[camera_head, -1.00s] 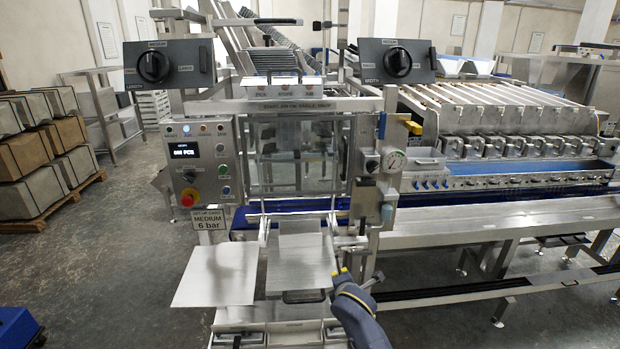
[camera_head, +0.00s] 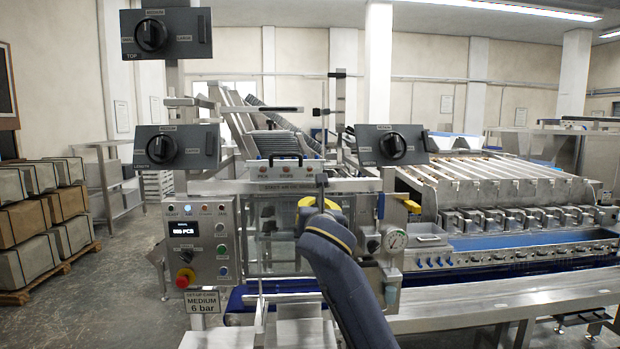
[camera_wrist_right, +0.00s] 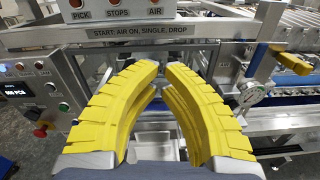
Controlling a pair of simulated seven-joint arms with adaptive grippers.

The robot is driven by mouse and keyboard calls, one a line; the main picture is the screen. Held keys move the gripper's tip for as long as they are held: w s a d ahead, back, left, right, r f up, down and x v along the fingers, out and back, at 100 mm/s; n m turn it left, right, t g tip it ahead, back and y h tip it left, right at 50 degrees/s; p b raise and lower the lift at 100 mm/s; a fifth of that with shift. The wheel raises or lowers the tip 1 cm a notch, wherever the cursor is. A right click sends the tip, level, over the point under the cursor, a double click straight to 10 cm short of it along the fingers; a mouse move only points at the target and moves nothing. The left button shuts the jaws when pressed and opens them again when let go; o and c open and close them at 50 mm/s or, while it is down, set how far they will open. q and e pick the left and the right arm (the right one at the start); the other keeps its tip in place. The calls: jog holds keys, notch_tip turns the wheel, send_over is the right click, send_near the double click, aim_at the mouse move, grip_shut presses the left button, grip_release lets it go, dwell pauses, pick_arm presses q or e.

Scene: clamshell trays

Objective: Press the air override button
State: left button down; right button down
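My right gripper (camera_head: 322,205) is raised in front of the machine's upper frame, its forearm crossing the gauge area. In the right wrist view its two yellow fingers (camera_wrist_right: 163,66) curve together, with a narrow gap at the tips and nothing between them. The white button box (camera_head: 285,172) lies above and beyond the gripper. In the right wrist view the button marked AIR (camera_wrist_right: 154,3) is at the top edge, partly cut off, beside STOPS (camera_wrist_right: 117,3) and PICK (camera_wrist_right: 77,3). The fingertips are apart from these buttons. My left gripper is not in view.
A metal bar (camera_wrist_right: 140,33) labelled "START: AIR ON, SINGLE, DROP" runs below the buttons. A control panel (camera_head: 205,255) with a red stop button (camera_head: 185,278) stands left. A pressure gauge (camera_head: 394,238) is right of my forearm. Dial boxes (camera_head: 175,147) flank the frame.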

aim_at(309, 173)
jog(key=shift+n+t, duration=0.3)
jog(key=shift+n, duration=0.5)
jog(key=r, duration=0.3)
jog(key=s+r, duration=0.1)
jog(key=r, duration=0.1)
jog(key=shift+s+a, duration=0.1)
jog(key=shift+a, duration=0.3)
jog(key=w, duration=1.4)
jog(key=shift+d+r, duration=0.15)
jog(key=shift+r, duration=0.15)
jog(key=shift+w, duration=0.1)
